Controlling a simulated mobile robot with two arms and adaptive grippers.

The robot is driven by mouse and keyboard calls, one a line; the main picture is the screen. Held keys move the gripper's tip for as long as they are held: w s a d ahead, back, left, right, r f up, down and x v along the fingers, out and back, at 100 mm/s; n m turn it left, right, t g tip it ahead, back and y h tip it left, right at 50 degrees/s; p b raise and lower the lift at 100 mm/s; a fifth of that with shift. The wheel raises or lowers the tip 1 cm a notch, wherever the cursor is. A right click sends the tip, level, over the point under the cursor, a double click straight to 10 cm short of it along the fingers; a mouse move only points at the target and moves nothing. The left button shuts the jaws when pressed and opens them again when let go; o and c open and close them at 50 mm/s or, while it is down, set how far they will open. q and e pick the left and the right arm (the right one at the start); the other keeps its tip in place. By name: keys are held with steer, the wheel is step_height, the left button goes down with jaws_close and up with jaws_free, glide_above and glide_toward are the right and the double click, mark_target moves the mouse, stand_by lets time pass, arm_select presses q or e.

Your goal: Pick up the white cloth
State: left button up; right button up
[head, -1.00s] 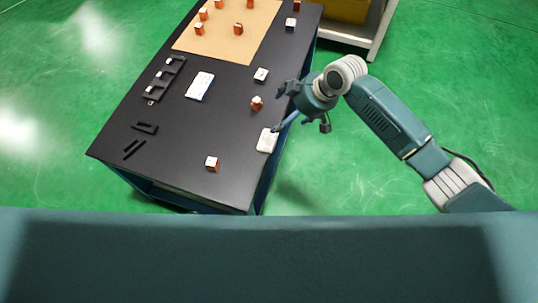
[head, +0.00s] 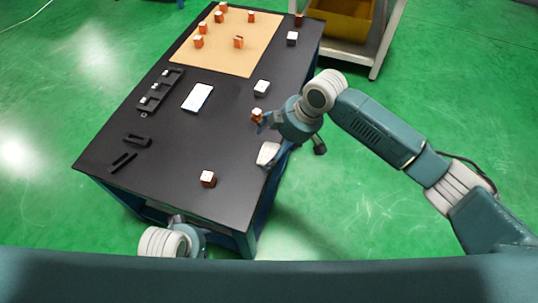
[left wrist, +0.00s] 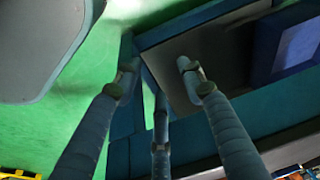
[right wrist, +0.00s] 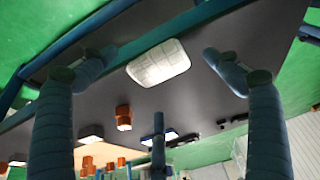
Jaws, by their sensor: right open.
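The white cloth (head: 267,154) is a small folded pad lying on the black table top (head: 165,165), near its right edge. In the head view my right gripper (head: 268,142) is at the cloth and partly covers it. In the right wrist view the cloth (right wrist: 158,63) lies between the spread fingers of my right gripper (right wrist: 160,54), which is open and empty. I cannot tell whether the fingers touch it. My left arm shows low at the table's front edge. In the left wrist view the fingers of my left gripper (left wrist: 158,64) are apart with nothing between them.
An orange block with a white top (head: 257,115) stands close to my right gripper's far finger. Another block (head: 208,179) stands nearer the front. A white-and-blue plate (head: 198,97), a black rack (head: 160,91) and a tan mat (head: 225,45) with several orange blocks are further off.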

mark_target(269, 154)
steer(key=shift+x, duration=1.5)
arm_select(q)
step_height(269, 154, up, 3)
arm_select(e)
steer(key=shift+d, duration=0.1)
steer(key=shift+c, duration=0.5)
steer(key=c, duration=1.2)
steer(key=shift+c, duration=0.2)
steer(key=shift+r, duration=0.15)
